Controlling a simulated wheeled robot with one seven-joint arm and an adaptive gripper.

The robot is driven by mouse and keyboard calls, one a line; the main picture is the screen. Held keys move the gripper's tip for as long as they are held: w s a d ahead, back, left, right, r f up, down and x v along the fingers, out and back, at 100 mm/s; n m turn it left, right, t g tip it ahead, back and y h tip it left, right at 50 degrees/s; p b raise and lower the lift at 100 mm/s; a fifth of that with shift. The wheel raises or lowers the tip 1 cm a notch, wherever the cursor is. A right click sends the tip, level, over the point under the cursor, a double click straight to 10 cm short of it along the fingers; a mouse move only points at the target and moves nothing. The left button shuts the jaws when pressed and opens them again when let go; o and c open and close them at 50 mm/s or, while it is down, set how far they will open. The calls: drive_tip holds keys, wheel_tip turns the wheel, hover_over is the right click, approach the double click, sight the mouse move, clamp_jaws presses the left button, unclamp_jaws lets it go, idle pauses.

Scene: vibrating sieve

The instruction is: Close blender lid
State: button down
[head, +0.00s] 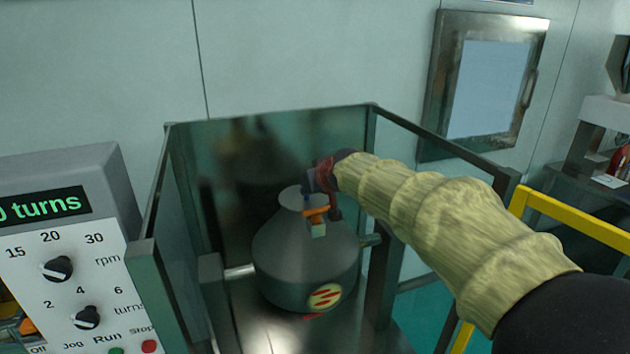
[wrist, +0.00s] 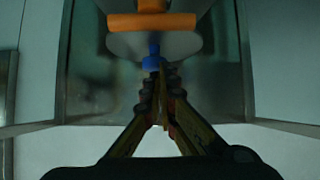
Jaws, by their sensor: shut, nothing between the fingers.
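A grey rounded blender vessel (head: 305,262) stands upright inside a glass-walled enclosure. Its grey lid or neck part (head: 291,198) is at the top, beside an orange handle or latch (head: 316,212). The orange bar (wrist: 152,21) also shows at the top of the wrist view, above a pale rounded surface (wrist: 135,45) and a small blue piece (wrist: 153,60). My gripper (head: 318,192) is at the vessel's top by the orange part. In the wrist view my gripper (wrist: 158,75) has its fingers together, close to the blue piece; whether they touch it, I cannot tell. The lid's exact seating is unclear.
Dark-framed glass panels (head: 425,145) surround the vessel behind and at the sides. A control panel (head: 75,250) with knobs and buttons stands at the left. A yellow rail (head: 575,221) is at the right. A wall hatch (head: 487,85) is behind.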

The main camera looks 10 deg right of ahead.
drive_tip(key=shift+s+f, duration=0.3)
drive_tip(key=shift+f, duration=0.3)
drive_tip(key=shift+f, duration=0.1)
